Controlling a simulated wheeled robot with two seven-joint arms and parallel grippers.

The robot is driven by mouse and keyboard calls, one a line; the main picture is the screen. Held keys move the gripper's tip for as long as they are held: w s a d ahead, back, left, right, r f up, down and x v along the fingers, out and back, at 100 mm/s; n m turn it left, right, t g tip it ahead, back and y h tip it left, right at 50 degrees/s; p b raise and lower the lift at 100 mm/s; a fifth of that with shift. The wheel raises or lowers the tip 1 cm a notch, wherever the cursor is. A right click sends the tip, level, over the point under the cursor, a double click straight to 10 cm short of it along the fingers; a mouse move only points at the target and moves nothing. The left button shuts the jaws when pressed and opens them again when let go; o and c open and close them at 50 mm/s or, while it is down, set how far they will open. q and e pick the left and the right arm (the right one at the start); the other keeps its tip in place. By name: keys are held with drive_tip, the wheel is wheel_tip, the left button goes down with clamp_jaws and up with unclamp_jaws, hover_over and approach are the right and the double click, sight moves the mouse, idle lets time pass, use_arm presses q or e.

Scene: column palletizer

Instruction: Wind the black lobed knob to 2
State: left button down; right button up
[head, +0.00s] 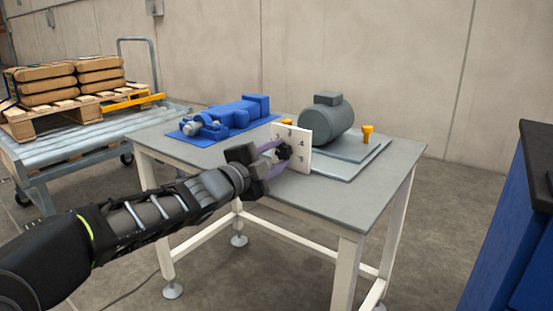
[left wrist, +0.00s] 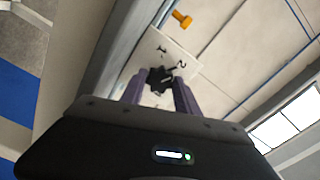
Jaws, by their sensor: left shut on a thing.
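The black lobed knob (head: 284,151) is on the front of an upright white dial plate (head: 305,139) on the grey table. Part of the plate's printed numbers shows beside the knob. In the left wrist view the knob (left wrist: 160,78) sits on the plate (left wrist: 178,59), with 1 and 2 readable past it. My left gripper (head: 277,155) reaches in from the left, its purple fingers shut on the knob's two sides. The fingers also show in the left wrist view (left wrist: 158,86). Which number the knob points to I cannot tell. My right gripper is out of view.
Behind the plate a grey motor (head: 326,120) stands on grey slabs with yellow-orange caps (head: 367,134) near it. A blue pump-like unit (head: 228,113) lies on the table (head: 235,163) at the back left. The right front tabletop is clear.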

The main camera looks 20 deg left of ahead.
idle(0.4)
use_arm(q)
drive_tip(key=c, duration=0.9)
unclamp_jaws()
drive_tip(key=shift+s, duration=0.1)
drive_tip(key=p+v, duration=0.2)
drive_tip(key=v, duration=0.5)
drive_tip(key=shift+s, duration=0.3)
drive_tip(key=shift+a, duration=0.1)
